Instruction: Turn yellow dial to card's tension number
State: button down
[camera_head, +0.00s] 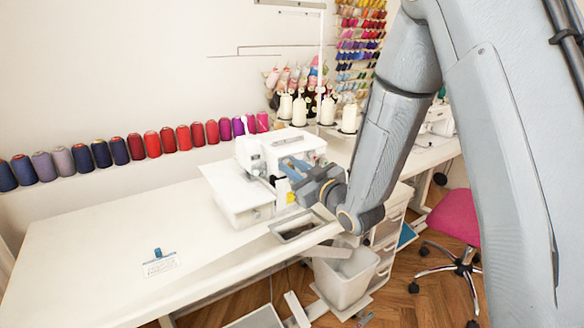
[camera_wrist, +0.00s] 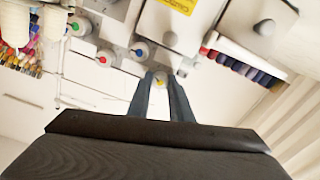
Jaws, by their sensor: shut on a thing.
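The white sewing machine (camera_head: 285,150) stands on the table, partly hidden by my arm in the head view. In the wrist view its front carries a row of white dials: one with a green mark (camera_wrist: 76,27), one red (camera_wrist: 106,57), one blue (camera_wrist: 140,51) and the yellow dial (camera_wrist: 160,82). My gripper (camera_wrist: 160,80) is shut on the yellow dial, one finger on each side. It also shows at the machine's front in the head view (camera_head: 292,168). The dial's number cannot be read. A small white card (camera_head: 160,265) with a blue holder lies on the table at left; its print is too small to read.
Thread spools (camera_head: 168,140) line the wall behind the white table (camera_head: 90,225). White thread cones (camera_head: 300,112) stand behind the machine. A pink chair (camera_head: 455,215) stands right. The table's left part is mostly clear.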

dwell(0.3)
jog(key=c, duration=1.6)
grip_release()
jog(key=shift+b+v, duration=0.6)
jog(key=shift+v, duration=3.3)
jog(key=s+d+f+m+g+h+p, duration=0.1)
jog(key=s+d+f+m+g+h, duration=0.25)
jog(key=d+f, duration=0.2)
jog(key=s+d+f+m+g+h, duration=0.25)
jog(key=d+f+h, duration=0.2)
jog(key=d, duration=0.25)
jog(key=s+d+m+g, duration=0.1)
jog(key=s+g, duration=0.2)
jog(key=s, duration=0.3)
jog(key=s+d+m+g+h, duration=0.1)
jog(key=s+g, duration=0.2)
jog(key=s, duration=0.4)
jog(key=s+d+m+g+h+p, duration=0.1)
jog(key=s+g, duration=0.2)
jog(key=s, duration=0.4)
jog(key=shift+s+r+m, duration=0.1)
jog(key=shift+r+m, duration=0.2)
jog(key=shift+m, duration=0.1)
